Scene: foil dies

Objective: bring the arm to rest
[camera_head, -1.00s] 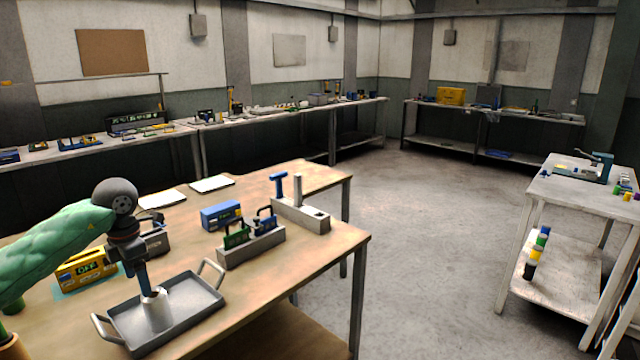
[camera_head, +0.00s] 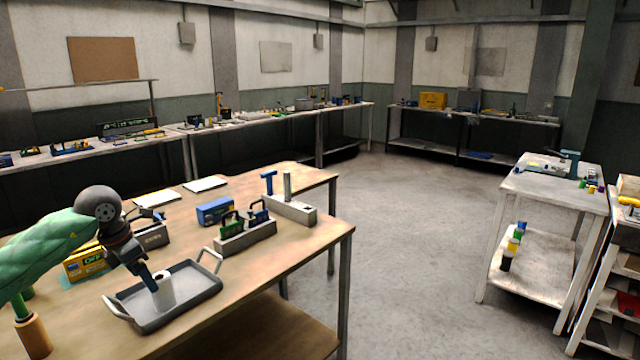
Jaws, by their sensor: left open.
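My left gripper (camera_head: 151,283) comes down from the green-sleeved left arm on the left, tilted, over the grey tray (camera_head: 202,304) on the wooden table. It is open. A pale silver cylinder (camera_head: 164,292) stands upright in the tray, right at the fingertips. The fingers overlap its left edge in the picture, and I cannot tell whether they touch it. The right gripper is not in view.
A yellow device (camera_head: 84,265) and a grey box (camera_head: 154,236) stand close behind the left arm. A blue box (camera_head: 215,211), a grey rack (camera_head: 246,238) with green and blue handled pieces, and a grey block (camera_head: 290,210) stand farther back. The table's front right is clear.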

